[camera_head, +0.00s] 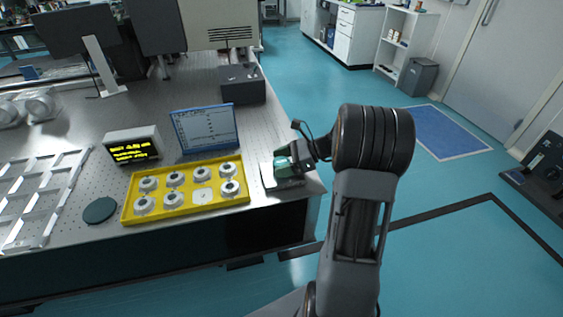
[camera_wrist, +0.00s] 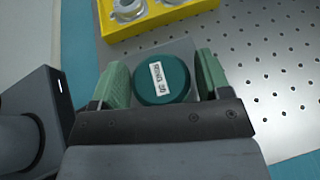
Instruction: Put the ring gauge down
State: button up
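The ring gauge, a dark green disc (camera_wrist: 162,82) with a small white printed label, lies flat over a grey square plate (camera_wrist: 178,48) in the wrist view. My gripper (camera_wrist: 164,78) has its two green fingers on either side of the disc. A narrow strip of the plate shows between the disc and the right finger; the left finger is very close to the disc. In the head view my gripper (camera_head: 287,163) is low over the grey plate (camera_head: 284,184) at the table's front right corner. The disc is hidden there.
A yellow tray (camera_head: 188,211) with several white round pieces stands just left of my gripper. A dark round pad (camera_head: 100,210) lies left of it. A laptop (camera_head: 205,129), a lit display box (camera_head: 133,147) and a dark box (camera_head: 242,83) stand behind. The table edge is close on the right.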

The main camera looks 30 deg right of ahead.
jog(key=shift+o, duration=0.9)
jog(key=shift+r, duration=0.25)
jog(key=p+v, duration=0.1)
jog(key=v, duration=1)
jog(key=s+a+n+g+h, duration=0.1)
jog(key=s+a+n+h, duration=0.5)
jog(key=a+n, duration=0.3)
jog(key=s+a+f+n+g+h, duration=0.1)
jog(key=s+a+n+h, duration=0.4)
jog(key=a+n, duration=0.4)
jog(key=n+h, duration=0.1)
jog(key=n, duration=0.3)
jog(key=shift+s+a+n+h, duration=0.3)
jog(key=shift+s+a, duration=0.05)
jog(key=shift+s, duration=0.05)
